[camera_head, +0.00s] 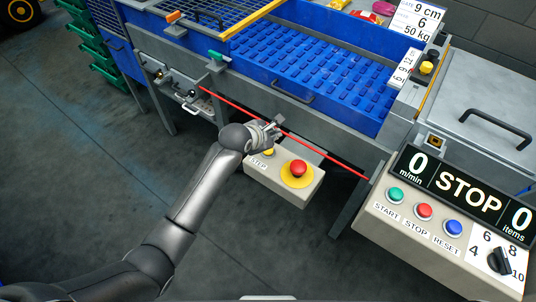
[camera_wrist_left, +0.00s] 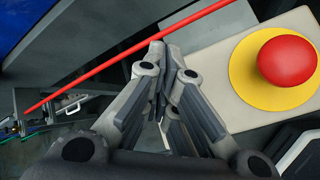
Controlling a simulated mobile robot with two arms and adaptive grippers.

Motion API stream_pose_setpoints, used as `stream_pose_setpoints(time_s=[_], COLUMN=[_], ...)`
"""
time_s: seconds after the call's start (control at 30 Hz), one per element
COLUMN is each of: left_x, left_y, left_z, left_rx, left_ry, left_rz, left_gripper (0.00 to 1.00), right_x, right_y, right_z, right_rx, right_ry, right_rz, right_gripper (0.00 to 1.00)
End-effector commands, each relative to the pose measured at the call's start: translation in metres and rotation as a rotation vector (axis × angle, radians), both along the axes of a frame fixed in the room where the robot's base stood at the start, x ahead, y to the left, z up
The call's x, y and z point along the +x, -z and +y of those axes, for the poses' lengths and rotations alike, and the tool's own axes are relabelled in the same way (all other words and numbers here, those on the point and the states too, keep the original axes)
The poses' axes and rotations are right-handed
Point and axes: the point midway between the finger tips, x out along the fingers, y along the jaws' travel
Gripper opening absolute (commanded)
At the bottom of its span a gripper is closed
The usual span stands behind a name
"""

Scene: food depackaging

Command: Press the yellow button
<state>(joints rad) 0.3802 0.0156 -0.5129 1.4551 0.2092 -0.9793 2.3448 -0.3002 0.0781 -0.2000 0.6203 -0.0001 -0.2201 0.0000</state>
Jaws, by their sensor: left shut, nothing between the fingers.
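A small yellow button (camera_head: 268,152) sits beside the STEP label on a beige control box (camera_head: 312,190). My left gripper (camera_head: 277,124) is just above and beside it in the head view and partly covers it. Whether they touch I cannot tell. In the left wrist view the fingers of the left gripper (camera_wrist_left: 166,52) are together and hold nothing. The yellow button is hidden there. The beige box (camera_wrist_left: 205,58) shows at the right of that view. My right gripper is not in view.
A red emergency knob (camera_head: 298,168) on a yellow disc is on the same box. A red cord (camera_head: 330,150) runs along the machine front. A panel (camera_head: 375,215) with START, STOP and RESET buttons stands at right. Another yellow button (camera_head: 427,67) is at upper right. Floor at left is clear.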

Motion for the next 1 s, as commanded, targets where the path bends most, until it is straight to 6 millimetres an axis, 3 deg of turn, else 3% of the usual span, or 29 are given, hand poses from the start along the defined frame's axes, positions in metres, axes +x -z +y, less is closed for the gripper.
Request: stream_pose_setpoints(time_s=[0.03,0.3,1.0], left_x=[0.0,0.0,0.0], left_y=[0.011,0.033,0.033], left_z=[0.0,0.0,0.0], left_rx=[0.001,0.001,0.0], left_ry=[0.001,0.0,0.0], left_rz=[-0.002,0.001,0.0], left_gripper=[0.0,0.0,0.0], right_x=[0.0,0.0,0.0], right_y=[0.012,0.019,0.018], right_z=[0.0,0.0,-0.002], right_rx=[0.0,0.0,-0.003], right_ry=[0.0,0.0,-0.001], right_rz=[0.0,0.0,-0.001], right_gripper=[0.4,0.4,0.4])
